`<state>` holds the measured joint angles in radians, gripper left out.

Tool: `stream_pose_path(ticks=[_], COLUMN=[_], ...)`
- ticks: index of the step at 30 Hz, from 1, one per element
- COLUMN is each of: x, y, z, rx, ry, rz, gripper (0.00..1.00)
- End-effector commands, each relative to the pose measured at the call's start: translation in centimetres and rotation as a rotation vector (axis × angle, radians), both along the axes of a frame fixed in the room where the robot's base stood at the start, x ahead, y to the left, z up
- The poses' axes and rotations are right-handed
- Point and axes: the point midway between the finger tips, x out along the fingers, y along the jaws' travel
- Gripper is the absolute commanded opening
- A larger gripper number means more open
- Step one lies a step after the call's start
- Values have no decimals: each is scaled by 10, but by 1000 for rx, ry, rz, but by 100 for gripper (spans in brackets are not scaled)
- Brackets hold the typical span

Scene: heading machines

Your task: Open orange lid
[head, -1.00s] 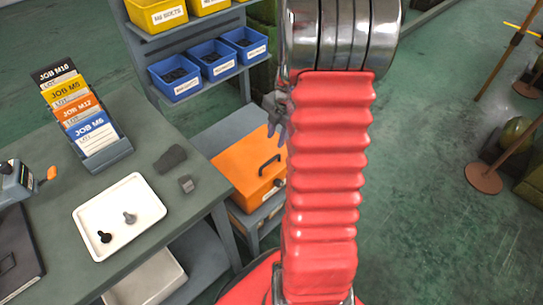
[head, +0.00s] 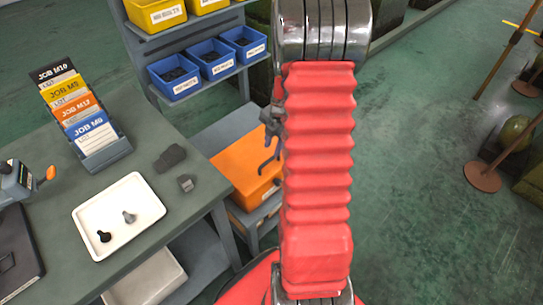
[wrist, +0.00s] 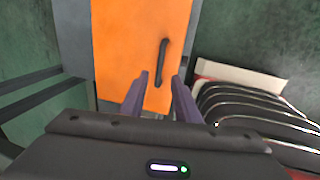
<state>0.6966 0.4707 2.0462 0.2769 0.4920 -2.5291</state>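The orange lid (head: 240,166) tops a box on a low grey stand beside the table, partly hidden behind my red arm in the head view. It looks closed. The lid also fills the upper middle of the wrist view (wrist: 120,45). Its black handle (wrist: 161,62) stands upright in that picture, just beyond the fingertips. In the head view my gripper (head: 270,125) shows only in part at the arm's left edge, above the lid.
A table (head: 190,215) at the left holds a white tray (head: 90,215) with two bolts, and a rack of job cards (head: 95,145). Blue bins (head: 180,75) stand on a shelf behind. Floor at the right is open, with rust-coloured post bases (head: 482,176) beyond.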

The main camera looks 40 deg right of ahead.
Motion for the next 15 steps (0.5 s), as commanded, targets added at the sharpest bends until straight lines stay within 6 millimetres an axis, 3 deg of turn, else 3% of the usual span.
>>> stream_pose_path(ticks=[15], x=[12], y=[1], z=[-61], rx=[2], ry=[2], rz=[1], gripper=[29])
